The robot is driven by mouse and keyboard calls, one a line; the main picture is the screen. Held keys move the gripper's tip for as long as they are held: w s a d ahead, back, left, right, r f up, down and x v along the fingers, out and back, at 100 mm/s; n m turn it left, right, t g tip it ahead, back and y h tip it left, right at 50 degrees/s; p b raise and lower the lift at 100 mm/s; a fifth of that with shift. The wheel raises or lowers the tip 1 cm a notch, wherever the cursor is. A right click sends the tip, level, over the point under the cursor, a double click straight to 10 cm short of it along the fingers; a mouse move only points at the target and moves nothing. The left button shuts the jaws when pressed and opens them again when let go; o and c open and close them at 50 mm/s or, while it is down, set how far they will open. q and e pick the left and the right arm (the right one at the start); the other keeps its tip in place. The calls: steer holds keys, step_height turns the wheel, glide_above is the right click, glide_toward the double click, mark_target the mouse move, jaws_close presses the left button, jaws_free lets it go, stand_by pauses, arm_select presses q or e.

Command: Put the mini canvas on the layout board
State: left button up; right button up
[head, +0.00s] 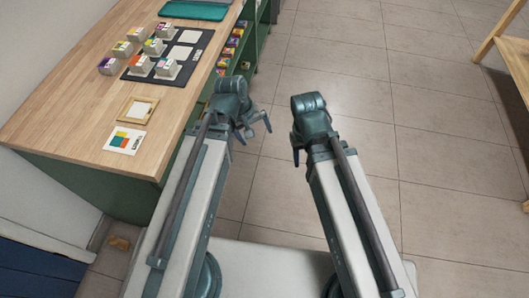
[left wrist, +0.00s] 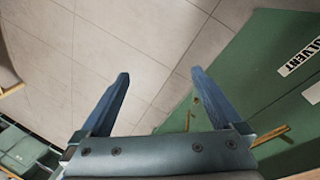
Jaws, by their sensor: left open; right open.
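A small wood-edged rectangle with a pale middle (head: 138,109), which looks like the mini canvas, lies near the front of the wooden worktop. My left gripper (head: 254,130) is off the worktop's right edge, over the floor, right of the canvas. In the left wrist view its fingers (left wrist: 160,74) are apart with nothing between them. My right gripper (head: 297,156) hangs over the floor farther right, its fingers partly hidden.
A white card with coloured patches (head: 125,140) lies in front of the canvas. A teal mat or tray (head: 195,10) is at the back of the worktop (head: 75,105). Green shelves (head: 232,52) hold coloured items under its right edge. The tiled floor (head: 340,60) ahead is clear.

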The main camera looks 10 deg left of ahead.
arm_select(q)
steer(key=s+d+m+g+y, duration=0.2)
steer(key=s+d+m+y, duration=0.2)
steer(key=s+m, duration=0.3)
steer(key=shift+f+m, duration=0.3)
steer(key=shift+m, duration=0.9)
steer(key=shift+w, duration=0.1)
